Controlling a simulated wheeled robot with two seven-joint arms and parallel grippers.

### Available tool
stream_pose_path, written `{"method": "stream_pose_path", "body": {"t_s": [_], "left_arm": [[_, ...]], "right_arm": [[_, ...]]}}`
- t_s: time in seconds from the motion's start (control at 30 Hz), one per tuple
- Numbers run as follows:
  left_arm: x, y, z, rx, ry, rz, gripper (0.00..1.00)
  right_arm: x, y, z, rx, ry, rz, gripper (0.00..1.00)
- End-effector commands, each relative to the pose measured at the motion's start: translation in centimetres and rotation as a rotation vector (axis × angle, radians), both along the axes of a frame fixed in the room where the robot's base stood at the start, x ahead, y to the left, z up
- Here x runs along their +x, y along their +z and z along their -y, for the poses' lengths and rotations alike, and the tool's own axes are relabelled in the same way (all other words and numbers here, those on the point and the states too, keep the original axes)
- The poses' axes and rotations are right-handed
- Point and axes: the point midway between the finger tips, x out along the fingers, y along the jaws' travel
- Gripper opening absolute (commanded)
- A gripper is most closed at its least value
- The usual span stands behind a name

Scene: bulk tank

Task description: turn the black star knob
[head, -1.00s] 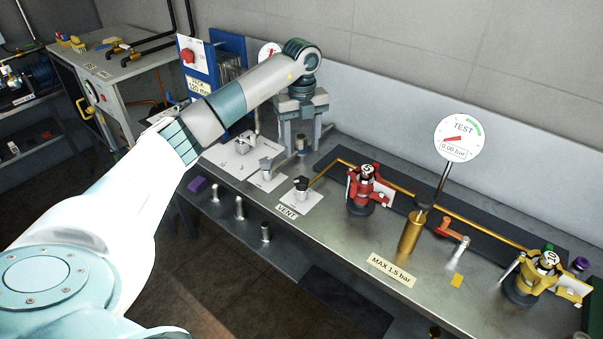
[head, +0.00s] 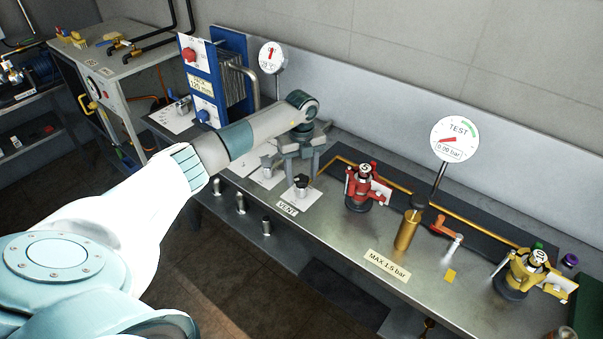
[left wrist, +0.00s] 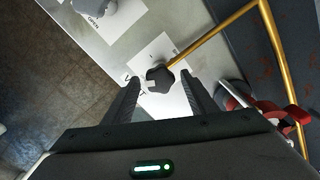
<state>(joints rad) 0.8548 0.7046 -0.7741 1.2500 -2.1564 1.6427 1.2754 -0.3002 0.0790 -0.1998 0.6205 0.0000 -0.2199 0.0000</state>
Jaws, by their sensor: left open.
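The black star knob (head: 301,182) stands on a white plate beside the VENT label on the steel bench. In the left wrist view the knob (left wrist: 160,80) looks dark and lobed, with a thin brass pipe leading away to the upper right. My left gripper (head: 301,171) is open and points down over the knob. In the left wrist view the knob shows between its two fingertips, with a gap on each side; I cannot tell how far above it they are. The knob's far side is hidden. My right gripper is not in view.
A red regulator (head: 366,186) stands just right of the knob; its red part (left wrist: 238,103) is near the right finger. Another grey knob (left wrist: 92,6) marked OPEN is at upper left. A brass cylinder (head: 407,230), TEST gauge (head: 455,139) and yellow regulator (head: 520,272) stand further right.

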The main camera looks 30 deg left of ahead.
Motion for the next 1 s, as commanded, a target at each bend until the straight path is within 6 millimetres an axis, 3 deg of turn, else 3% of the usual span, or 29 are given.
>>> {"method": "stream_pose_path", "body": {"t_s": [0.13,0.3,0.33,0.67,1.0], "left_arm": [[0.0,0.0,0.0,0.000,0.000,0.000,0.52],[0.0,0.0,0.0,0.000,0.000,0.000,0.14],[0.0,0.0,0.0,0.000,0.000,0.000,0.11],[0.0,0.0,0.0,0.000,-0.022,0.000,0.11],[0.0,-0.3,-0.1,0.002,-0.175,0.001,0.11]], "right_arm": [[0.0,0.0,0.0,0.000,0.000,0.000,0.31],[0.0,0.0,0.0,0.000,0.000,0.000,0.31],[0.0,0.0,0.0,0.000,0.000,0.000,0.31],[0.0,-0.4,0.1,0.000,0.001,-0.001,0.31],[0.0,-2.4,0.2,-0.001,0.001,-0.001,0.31]]}}
